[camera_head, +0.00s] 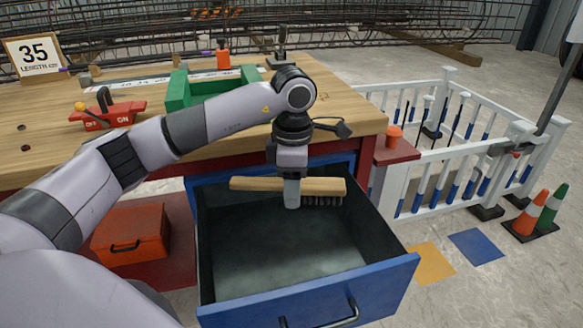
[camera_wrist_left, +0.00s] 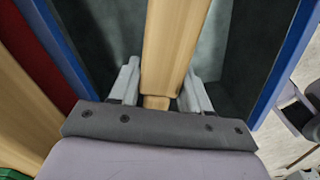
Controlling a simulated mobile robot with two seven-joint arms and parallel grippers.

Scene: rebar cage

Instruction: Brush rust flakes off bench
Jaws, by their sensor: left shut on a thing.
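A bench brush (camera_head: 250,184) with a wooden handle and dark bristles is held level over the open blue drawer (camera_head: 310,305). My left gripper (camera_head: 291,200) points down and is shut on the brush's wooden handle. In the left wrist view the handle (camera_wrist_left: 176,40) runs between the two fingers of the gripper (camera_wrist_left: 160,88). The wooden bench (camera_head: 345,106) stands behind the drawer. I cannot make out rust flakes on the bench top. My right gripper is not in view.
The drawer looks empty inside. A green tray (camera_head: 195,90), a red switch block (camera_head: 108,116) and an orange bottle (camera_head: 223,57) stand on the bench. A red toolbox (camera_head: 130,238) is below left. A white fence (camera_head: 455,165) and cones (camera_head: 535,210) stand right.

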